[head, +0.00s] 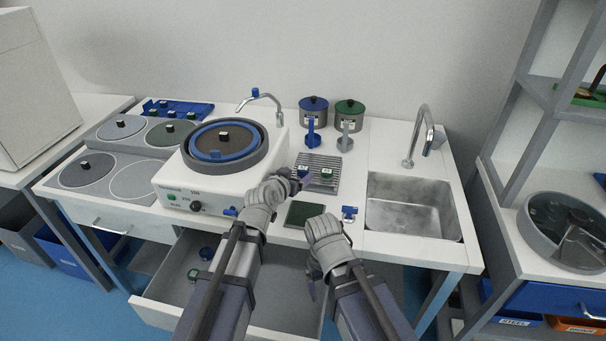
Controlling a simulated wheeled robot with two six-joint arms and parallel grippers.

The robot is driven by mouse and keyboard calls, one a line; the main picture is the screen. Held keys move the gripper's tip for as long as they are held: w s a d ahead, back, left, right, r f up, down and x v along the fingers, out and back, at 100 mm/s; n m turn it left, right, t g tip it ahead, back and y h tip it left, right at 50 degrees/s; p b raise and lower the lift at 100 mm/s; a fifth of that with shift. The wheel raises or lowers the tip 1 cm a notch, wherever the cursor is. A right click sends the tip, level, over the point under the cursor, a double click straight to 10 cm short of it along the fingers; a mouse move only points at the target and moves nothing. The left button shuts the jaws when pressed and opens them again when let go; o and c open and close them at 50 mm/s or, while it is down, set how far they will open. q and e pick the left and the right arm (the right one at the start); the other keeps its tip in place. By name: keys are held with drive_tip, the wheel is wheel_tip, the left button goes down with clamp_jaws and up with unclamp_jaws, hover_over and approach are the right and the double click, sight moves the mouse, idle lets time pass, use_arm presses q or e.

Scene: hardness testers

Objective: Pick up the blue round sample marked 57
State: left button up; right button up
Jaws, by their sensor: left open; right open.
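A small blue round piece (207,253) lies in the open drawer (165,290), left of my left forearm. Any number on it is too small to read. Two small dark pieces with pale tops, a left one (303,171) and a right one (327,172), sit on the slatted metal rack (322,184); their marks are unreadable too. My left gripper (296,181) is open at the rack's left edge, close to the left piece; I cannot tell whether it touches. My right gripper (312,284) is open and points down over the drawer at the counter's front edge.
A grinding machine (175,183) stands left of the rack, with a tap behind it. A dark green square pad (304,214) and a small blue item (349,212) lie near the front edge. The sink (412,208) is at right. Blue and green lidded pots (314,112) stand behind.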

sight(301, 170)
use_arm(q)
drive_tip(key=b+x, duration=0.2)
drive_tip(key=x, duration=0.3)
drive_tip(key=shift+s, duration=0.1)
drive_tip(key=shift+c, duration=0.2)
clamp_jaws()
idle(0.4)
